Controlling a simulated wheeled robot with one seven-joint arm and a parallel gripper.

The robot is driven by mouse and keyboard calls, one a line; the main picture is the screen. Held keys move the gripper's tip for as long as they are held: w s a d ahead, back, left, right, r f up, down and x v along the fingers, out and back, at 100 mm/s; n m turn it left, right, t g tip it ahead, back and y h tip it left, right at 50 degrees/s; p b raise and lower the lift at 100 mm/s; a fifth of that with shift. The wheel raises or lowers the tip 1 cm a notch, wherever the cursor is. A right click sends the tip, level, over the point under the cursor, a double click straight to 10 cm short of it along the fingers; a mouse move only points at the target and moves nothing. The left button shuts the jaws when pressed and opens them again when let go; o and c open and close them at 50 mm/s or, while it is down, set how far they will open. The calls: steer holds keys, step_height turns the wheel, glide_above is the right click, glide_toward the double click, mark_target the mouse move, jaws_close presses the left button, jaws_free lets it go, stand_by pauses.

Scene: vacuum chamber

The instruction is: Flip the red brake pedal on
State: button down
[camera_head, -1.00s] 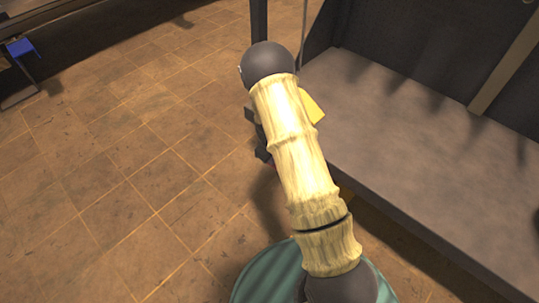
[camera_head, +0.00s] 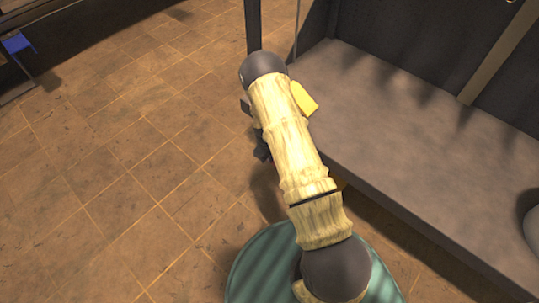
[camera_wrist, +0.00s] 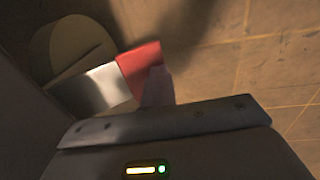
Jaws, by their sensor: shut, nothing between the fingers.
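The red brake pedal (camera_wrist: 140,63) shows in the wrist view, left of the picture's middle. A pale grey-white piece (camera_wrist: 103,88) adjoins its left side. My gripper (camera_wrist: 157,75) is shut and empty, its fingertips at the lower right edge of the red part in the picture. They look very close to it, but I cannot tell whether they touch. In the head view, my arm hides most of the gripper, and I cannot make out the pedal.
A wide grey ledge (camera_head: 420,150) fills the right of the head view, just beside my arm. A dark upright post (camera_head: 253,25) stands behind the arm. Open tiled floor (camera_head: 110,170) lies to the left. A small blue object (camera_head: 17,44) is at the far left.

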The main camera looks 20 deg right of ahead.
steer(key=shift+a+f, duration=0.15)
steer(key=shift+f, duration=0.05)
steer(key=s+a+r+p, duration=0.2)
steer(key=r+p, duration=0.2)
steer(key=r, duration=0.2)
steer(key=s+a+r+p, duration=0.1)
steer(key=a+r+p, duration=0.2)
steer(key=r+p, duration=0.2)
steer(key=shift+s+a+r, duration=0.35)
steer(key=shift+r, duration=0.35)
